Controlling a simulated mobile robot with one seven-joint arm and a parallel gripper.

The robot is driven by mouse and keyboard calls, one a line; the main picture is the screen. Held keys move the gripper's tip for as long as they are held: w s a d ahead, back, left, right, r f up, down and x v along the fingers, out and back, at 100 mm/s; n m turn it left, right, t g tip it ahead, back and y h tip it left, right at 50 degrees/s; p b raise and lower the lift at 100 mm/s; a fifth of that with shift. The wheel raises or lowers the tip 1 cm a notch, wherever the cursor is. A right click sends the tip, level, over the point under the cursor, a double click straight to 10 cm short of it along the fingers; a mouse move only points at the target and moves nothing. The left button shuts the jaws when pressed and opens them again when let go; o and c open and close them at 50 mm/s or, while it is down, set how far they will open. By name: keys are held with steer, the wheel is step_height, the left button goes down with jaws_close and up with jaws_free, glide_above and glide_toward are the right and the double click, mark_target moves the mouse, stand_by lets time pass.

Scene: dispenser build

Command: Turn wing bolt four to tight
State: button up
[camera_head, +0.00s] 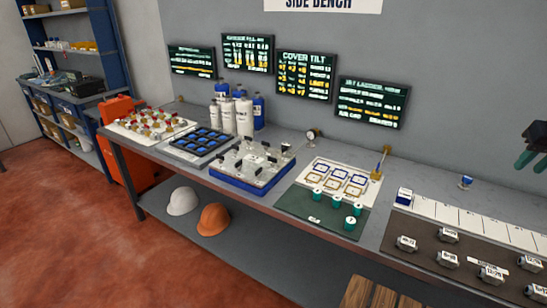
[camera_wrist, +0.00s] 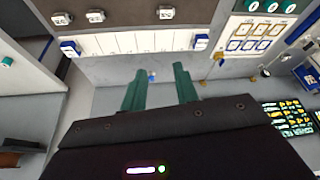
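A clear-topped plate with a blue base (camera_head: 248,175) sits on the bench in the middle of the head view. Several dark wing bolts (camera_head: 250,158) stand on it, at differing angles; their numbers are too small to read. Part of the blue-edged plate also shows at the right edge of the wrist view (camera_wrist: 309,76). My gripper (camera_head: 529,160) is at the far right of the head view, above the bench and well away from the plate. In the wrist view its two green fingers (camera_wrist: 160,88) are apart with nothing between them.
Left of the plate are a blue-celled tray (camera_head: 200,143) and several bottles (camera_head: 236,113). Screens (camera_head: 305,76) hang on the wall behind. The air above the bench is clear.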

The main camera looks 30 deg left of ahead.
steer(key=w+a+r+n+g+y, duration=0.1)
steer(key=w+a+n, duration=0.2)
steer(key=w+a, duration=0.75)
steer(key=w+a+n+y, duration=0.1)
steer(key=w+a+n, duration=0.45)
steer(key=a, duration=0.85)
steer(key=n+g+y, duration=0.1)
steer(key=n+g, duration=0.2)
steer(key=n, duration=0.4)
glide_above(272, 161)
steer(key=d, duration=0.5)
step_height(272, 161, down, 20)
steer(key=x, duration=0.7)
steer(key=a+x, duration=0.1)
steer(key=x, duration=0.2)
steer(key=shift+w+f, duration=0.1)
steer(key=shift+w, duration=0.05)
jaws_close()
